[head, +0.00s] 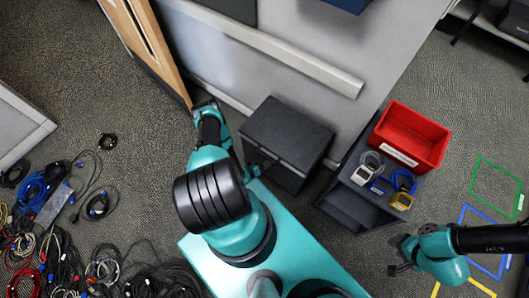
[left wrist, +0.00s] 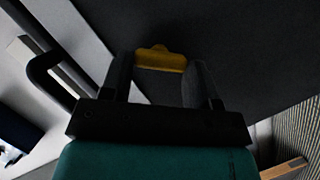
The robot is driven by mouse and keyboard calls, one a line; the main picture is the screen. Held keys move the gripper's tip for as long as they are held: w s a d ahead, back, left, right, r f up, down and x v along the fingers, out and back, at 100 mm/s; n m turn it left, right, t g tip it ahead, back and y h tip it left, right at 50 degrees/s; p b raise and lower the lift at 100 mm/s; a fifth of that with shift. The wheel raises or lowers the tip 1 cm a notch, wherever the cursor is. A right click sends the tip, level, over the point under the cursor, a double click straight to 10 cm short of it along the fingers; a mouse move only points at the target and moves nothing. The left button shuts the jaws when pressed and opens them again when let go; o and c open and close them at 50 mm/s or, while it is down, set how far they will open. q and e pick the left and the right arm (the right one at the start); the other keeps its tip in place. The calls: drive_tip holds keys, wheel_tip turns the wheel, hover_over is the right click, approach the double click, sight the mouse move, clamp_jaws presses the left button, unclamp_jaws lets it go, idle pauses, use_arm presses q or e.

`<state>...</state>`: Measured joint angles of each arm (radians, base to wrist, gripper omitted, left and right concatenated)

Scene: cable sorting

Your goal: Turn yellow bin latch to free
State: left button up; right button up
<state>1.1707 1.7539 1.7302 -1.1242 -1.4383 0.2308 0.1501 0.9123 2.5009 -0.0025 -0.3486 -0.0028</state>
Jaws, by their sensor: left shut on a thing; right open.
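The yellow latch (left wrist: 160,59) shows in the left wrist view as a small flat tab against a dark surface. My left gripper (left wrist: 160,70) is shut on it, with one black finger at each side. In the head view my left gripper (head: 262,165) is at the near left side of a dark cabinet (head: 290,132), and the latch is hidden there. The latch's angle relative to its locked or free position cannot be told. My right gripper (head: 397,262) is open and empty over the carpet at the lower right.
A dark shelf unit (head: 350,205) holds a red bin (head: 412,137) and several small devices with cables. Tangled cables (head: 50,245) cover the floor at the lower left. A wooden-edged panel (head: 145,45) stands at the upper left. Green, blue and yellow outlines mark the floor at right.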

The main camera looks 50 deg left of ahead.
use_arm(q)
drive_tip(key=shift+a+f+n+t+h, duration=0.15)
drive_tip(key=shift+n+t+h, duration=0.2)
drive_tip(key=shift+n, duration=0.7)
drive_tip(key=shift+d+f+n+t+h, duration=0.1)
drive_tip(key=shift+n+t+h, duration=0.25)
drive_tip(key=shift+n, duration=0.75)
drive_tip(key=shift+a+f+n+t+h, duration=0.15)
drive_tip(key=shift+n+t, duration=0.35)
drive_tip(key=shift+n, duration=0.55)
drive_tip(key=o, duration=0.9)
drive_tip(key=shift+s, duration=0.2)
drive_tip(key=s+a, duration=0.1)
drive_tip(key=s, duration=0.4)
drive_tip(key=s+a, duration=0.1)
drive_tip(key=s, duration=0.5)
drive_tip(key=s+a, duration=0.1)
drive_tip(key=s, duration=0.4)
drive_tip(key=shift+s+a, duration=0.15)
drive_tip(key=shift+s, duration=0.25)
